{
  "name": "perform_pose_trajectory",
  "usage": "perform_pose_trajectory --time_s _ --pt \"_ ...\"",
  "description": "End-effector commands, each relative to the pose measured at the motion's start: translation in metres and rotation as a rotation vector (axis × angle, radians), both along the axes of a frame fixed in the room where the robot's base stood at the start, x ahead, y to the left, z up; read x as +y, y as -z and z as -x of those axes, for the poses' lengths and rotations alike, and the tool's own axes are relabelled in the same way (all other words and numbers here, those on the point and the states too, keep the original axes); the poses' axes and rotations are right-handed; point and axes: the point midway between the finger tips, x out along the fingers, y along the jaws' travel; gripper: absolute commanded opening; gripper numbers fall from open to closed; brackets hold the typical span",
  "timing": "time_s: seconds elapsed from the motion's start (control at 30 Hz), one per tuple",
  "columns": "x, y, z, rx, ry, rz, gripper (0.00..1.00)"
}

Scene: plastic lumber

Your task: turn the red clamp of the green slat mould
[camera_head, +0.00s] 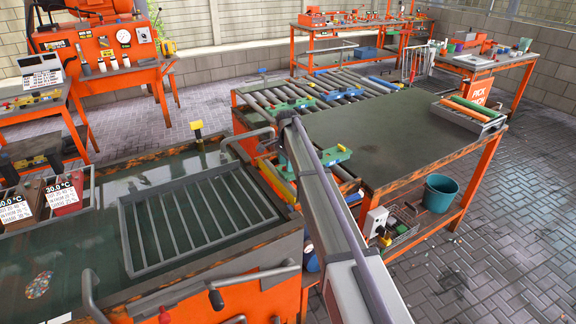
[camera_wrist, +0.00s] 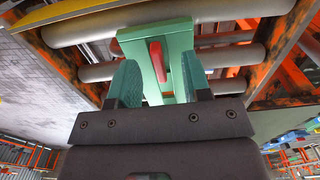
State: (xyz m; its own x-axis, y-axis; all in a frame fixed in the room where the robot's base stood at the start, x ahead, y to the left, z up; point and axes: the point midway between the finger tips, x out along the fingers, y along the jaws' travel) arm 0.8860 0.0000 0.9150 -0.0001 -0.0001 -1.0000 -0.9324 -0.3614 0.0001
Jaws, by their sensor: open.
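In the wrist view the green slat mould (camera_wrist: 183,42) lies across grey rollers, straight ahead of my gripper. Its red clamp (camera_wrist: 157,62) is an elongated red handle lying roughly along the line of sight. My gripper (camera_wrist: 158,78) is open, with one teal finger pad on each side of the clamp and a gap to it on both sides. I cannot tell how far the fingertips are from the mould. In the head view a green mould (camera_head: 334,155) shows beside my arm, on the near part of the roller line; my arm hides part of it and the gripper.
More moulds (camera_head: 290,104) sit on the rollers farther back. A dark tabletop (camera_head: 400,140) is mostly clear, with a tray of coloured slats (camera_head: 470,112) at its right end. A water tank with a grey rack (camera_head: 200,220) stands at left. A teal bucket (camera_head: 440,193) sits below.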

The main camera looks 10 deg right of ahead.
Motion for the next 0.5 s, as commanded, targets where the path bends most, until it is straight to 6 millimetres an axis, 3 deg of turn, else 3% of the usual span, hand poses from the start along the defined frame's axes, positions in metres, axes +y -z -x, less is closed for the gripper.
perform_pose_trajectory --time_s 0.1,0.5 --pt "0.0 -0.023 0.0 0.0 0.0 0.0 0.44" --pt "0.0 -0.068 0.0 0.0 0.0 0.0 0.44"
